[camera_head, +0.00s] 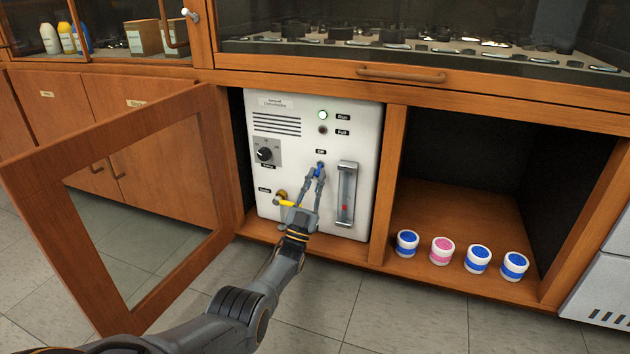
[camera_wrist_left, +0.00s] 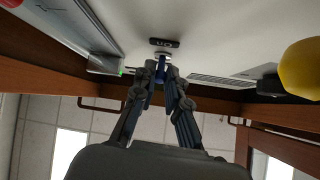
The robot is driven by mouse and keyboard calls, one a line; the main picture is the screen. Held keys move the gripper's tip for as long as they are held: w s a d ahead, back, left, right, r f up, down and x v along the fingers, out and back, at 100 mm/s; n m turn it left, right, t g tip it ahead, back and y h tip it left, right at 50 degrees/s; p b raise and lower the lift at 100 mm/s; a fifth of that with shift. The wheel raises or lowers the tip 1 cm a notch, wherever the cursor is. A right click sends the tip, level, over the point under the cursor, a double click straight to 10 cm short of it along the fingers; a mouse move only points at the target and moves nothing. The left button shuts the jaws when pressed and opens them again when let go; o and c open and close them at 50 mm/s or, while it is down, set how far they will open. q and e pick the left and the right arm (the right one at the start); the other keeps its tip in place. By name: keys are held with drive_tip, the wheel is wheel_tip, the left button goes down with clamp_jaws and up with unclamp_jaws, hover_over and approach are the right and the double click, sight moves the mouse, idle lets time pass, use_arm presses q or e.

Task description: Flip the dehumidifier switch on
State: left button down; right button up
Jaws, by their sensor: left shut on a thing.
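The white dehumidifier (camera_head: 345,125) stands in the left open bay of the wooden cabinet. The fingers partly hide the switch. A lamp (camera_head: 323,115) at the top of the panel glows green. My right gripper is not in view.
A yellow-handled valve (camera_head: 286,203) and a black knob (camera_head: 264,154) are left of the gripper; a clear flow meter (camera_head: 346,190) is right of it. The glass-paned cabinet door (camera_head: 60,165) stands open at left. Several jars (camera_head: 442,250) line the right bay.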

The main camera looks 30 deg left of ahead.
use_arm(q)
drive_tip(key=c, duration=1.4)
unclamp_jaws()
drive_tip(key=shift+o, duration=0.2)
drive_tip(key=a+v, duration=0.1)
drive_tip(key=v, duration=1.1)
drive_tip(key=shift+d, duration=0.45)
